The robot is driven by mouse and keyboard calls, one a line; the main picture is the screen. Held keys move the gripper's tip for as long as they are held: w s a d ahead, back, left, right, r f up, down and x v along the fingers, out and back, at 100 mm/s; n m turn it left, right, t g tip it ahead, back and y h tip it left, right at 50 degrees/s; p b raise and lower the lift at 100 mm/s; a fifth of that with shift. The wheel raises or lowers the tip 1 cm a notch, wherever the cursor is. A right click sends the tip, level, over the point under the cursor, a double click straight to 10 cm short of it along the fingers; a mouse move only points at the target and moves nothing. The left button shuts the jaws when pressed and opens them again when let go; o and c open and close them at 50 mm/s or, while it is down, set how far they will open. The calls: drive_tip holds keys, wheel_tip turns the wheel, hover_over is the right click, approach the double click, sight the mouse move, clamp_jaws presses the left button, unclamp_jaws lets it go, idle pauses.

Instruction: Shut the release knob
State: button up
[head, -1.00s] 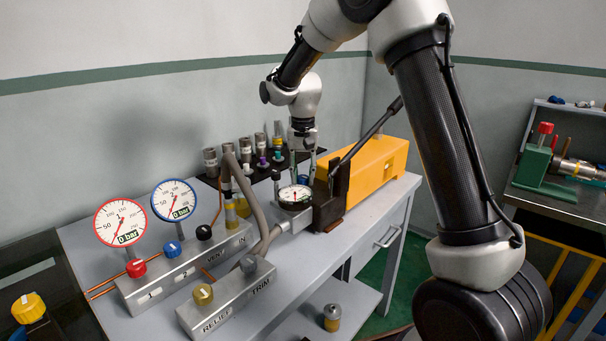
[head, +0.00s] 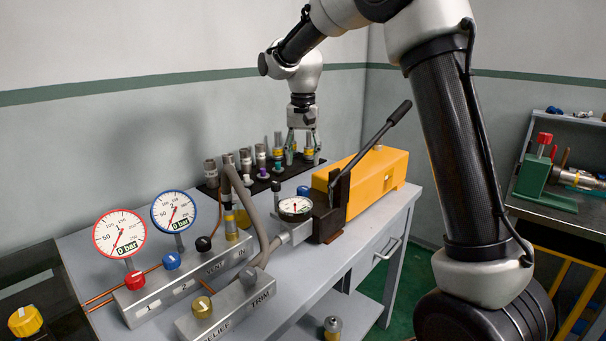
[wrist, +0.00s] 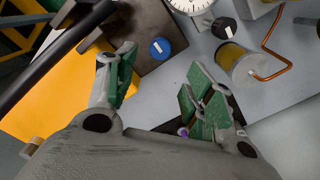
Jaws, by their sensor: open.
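A blue knob (head: 303,190) with a white mark stands beside the small round gauge (head: 295,207) and the dark block of the yellow pump (head: 372,181). It also shows in the wrist view (wrist: 158,51), with its mark facing up. I see no label saying release, so I cannot be sure which knob is meant. My gripper (head: 303,151) is open and empty above the back of the bench, higher than the blue knob and apart from it. In the wrist view its green-padded fingers (wrist: 160,80) are spread, with the blue knob beyond the gap between them.
The pump lever (head: 378,132) slants up right of my gripper. A black knob (wrist: 224,29) sits near the gauge. Several fittings stand on the black rack (head: 262,180) behind.

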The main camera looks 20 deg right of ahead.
wheel_tip(320, 180, up, 3)
drive_tip(key=shift+f, duration=0.1)
idle(0.3)
drive_tip(key=s+d+n+t, duration=0.1)
drive_tip(key=s+d, duration=0.4)
drive_tip(key=s, duration=0.6)
drive_tip(key=s+d+n+t, duration=0.1)
drive_tip(key=s+d, duration=0.4)
drive_tip(key=s, duration=0.6)
drive_tip(key=s+d+n+t, duration=0.2)
drive_tip(key=s+d, duration=0.2)
drive_tip(key=s, duration=0.8)
drive_tip(key=shift+d+r, duration=0.35)
drive_tip(key=shift+d, duration=0.05)
